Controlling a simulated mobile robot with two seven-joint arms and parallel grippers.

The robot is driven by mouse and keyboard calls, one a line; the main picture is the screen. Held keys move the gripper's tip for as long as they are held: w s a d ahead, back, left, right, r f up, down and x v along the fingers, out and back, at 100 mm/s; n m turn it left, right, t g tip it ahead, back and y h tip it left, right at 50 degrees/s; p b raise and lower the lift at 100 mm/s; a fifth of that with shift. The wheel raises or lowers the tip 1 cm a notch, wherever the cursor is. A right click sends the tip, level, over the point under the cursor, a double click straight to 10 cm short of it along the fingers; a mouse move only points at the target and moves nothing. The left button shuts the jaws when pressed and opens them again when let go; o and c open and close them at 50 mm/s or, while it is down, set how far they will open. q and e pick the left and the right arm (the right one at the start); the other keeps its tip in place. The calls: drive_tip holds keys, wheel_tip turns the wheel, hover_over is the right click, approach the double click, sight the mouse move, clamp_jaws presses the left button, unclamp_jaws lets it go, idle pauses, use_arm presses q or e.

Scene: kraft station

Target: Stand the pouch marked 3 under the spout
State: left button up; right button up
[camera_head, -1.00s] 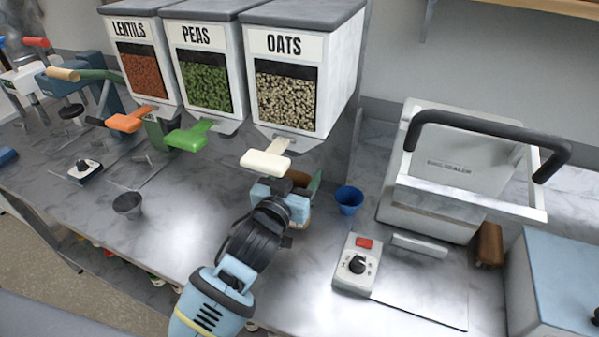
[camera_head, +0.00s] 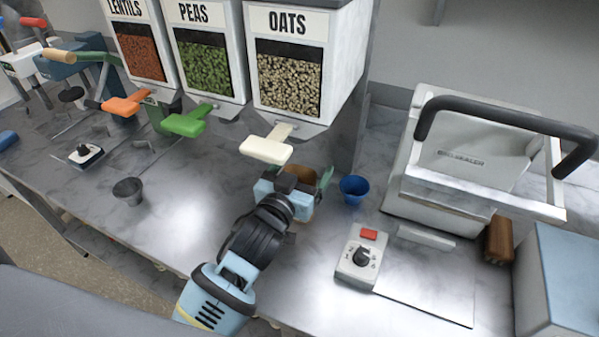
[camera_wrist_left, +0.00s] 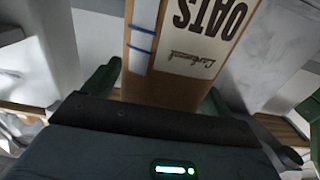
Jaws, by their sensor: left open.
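A brown kraft pouch with a white OATS label (camera_wrist_left: 178,62) stands between the fingers of my left gripper (camera_wrist_left: 160,90) in the left wrist view. The gripper is open, with a green finger on each side of the pouch. In the head view the pouch (camera_head: 303,204) shows only in part behind my left gripper (camera_head: 302,182), below the white lever (camera_head: 266,148) of the OATS dispenser (camera_head: 287,80). The spout itself and any number 3 on the pouch cannot be made out. My right gripper is not in view.
A blue cup (camera_head: 353,190) stands just right of the pouch. A grey cup (camera_head: 128,191) is left on the counter. The control box (camera_head: 361,258) and bag sealer (camera_head: 470,165) are at right. Green (camera_head: 187,121) and orange (camera_head: 126,104) levers overhang the counter at left.

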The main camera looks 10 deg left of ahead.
use_arm(q)
drive_tip(key=shift+r, duration=0.25)
drive_tip(key=s+a+b, duration=0.1)
drive_tip(key=s+a, duration=0.1)
drive_tip(key=s, duration=0.9)
drive_tip(key=shift+s+a, duration=0.15)
drive_tip(key=shift+s, duration=0.25)
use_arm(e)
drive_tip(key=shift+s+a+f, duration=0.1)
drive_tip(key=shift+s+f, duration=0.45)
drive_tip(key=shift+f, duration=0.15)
use_arm(q)
drive_tip(key=shift+f, duration=0.15)
